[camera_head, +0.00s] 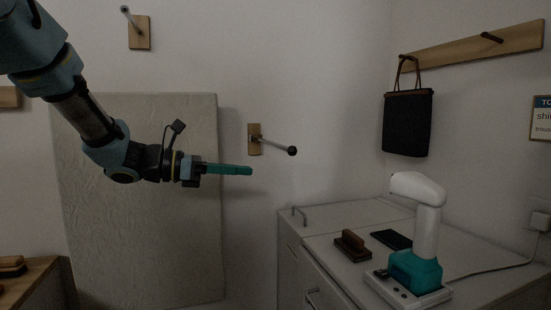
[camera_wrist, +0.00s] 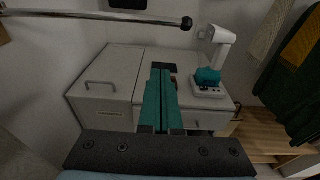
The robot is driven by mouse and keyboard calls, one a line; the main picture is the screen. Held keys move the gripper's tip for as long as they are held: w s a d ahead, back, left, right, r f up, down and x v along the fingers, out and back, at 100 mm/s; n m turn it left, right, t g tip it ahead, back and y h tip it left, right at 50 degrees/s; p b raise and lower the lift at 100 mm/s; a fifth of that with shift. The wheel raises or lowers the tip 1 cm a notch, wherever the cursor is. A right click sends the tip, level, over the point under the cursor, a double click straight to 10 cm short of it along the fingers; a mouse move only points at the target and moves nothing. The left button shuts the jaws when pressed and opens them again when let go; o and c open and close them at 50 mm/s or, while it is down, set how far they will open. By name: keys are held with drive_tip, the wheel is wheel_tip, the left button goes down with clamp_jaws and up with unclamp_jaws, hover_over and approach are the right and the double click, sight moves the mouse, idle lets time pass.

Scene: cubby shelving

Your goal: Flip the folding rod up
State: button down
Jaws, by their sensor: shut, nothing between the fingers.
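A metal folding rod (camera_head: 274,145) with a dark ball end sticks out from a small wooden plate (camera_head: 254,139) on the wall, sloping slightly downward to the right in the head view. The wrist view shows a rod (camera_wrist: 100,15) lying nearly level across the top, its dark ball end at its right. My gripper (camera_head: 250,170) has teal fingers pressed together and empty. In the head view its tips appear below and left of the ball, apart from the rod. The shut fingers also show in the wrist view (camera_wrist: 161,68), below the rod.
Another rod on a wooden plate (camera_head: 139,33) is high on the left wall. A padded panel (camera_head: 140,240) stands behind my arm. A white cabinet (camera_head: 330,215) bears a teal and white device (camera_head: 416,265) and a brown block (camera_head: 352,245). A black bag (camera_head: 408,122) hangs from a wooden rail.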

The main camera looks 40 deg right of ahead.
drive_tip(key=s+d+r+p, duration=0.2)
drive_tip(key=s+d+p, duration=0.1)
drive_tip(key=d, duration=0.5)
drive_tip(key=shift+s+d+r+p, duration=0.2)
drive_tip(key=shift+p, duration=0.4)
